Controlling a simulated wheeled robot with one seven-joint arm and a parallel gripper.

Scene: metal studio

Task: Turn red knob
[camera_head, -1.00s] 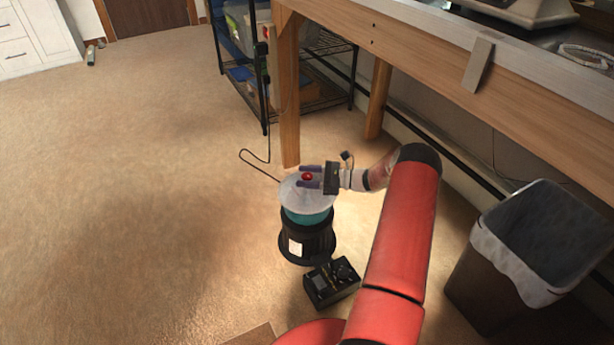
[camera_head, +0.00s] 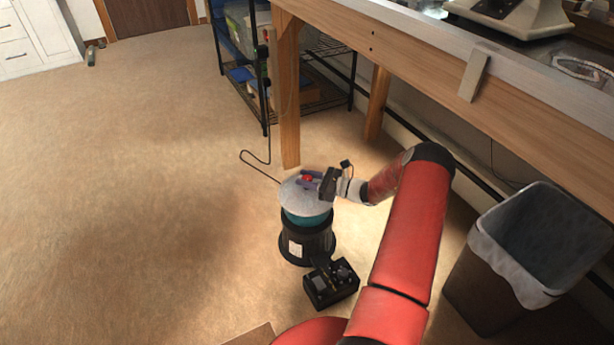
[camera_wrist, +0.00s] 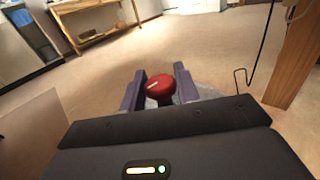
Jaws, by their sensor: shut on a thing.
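The red knob (camera_head: 306,178) sits on top of a machine with a pale round lid (camera_head: 305,203), a teal band and a black base. In the wrist view the red knob (camera_wrist: 160,87) shows a white mark on its top. My gripper (camera_wrist: 158,84) has its two purple fingers on either side of the knob, shut on it. In the head view my gripper (camera_head: 305,180) reaches in from the right, just above the lid, and its fingers partly hide the knob.
A black control box (camera_head: 331,283) lies on the floor beside the machine's base. A wooden workbench (camera_head: 408,55) stands behind, with its leg (camera_head: 287,110) close by. A bin (camera_head: 525,255) stands at the right. Floor at the left is clear.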

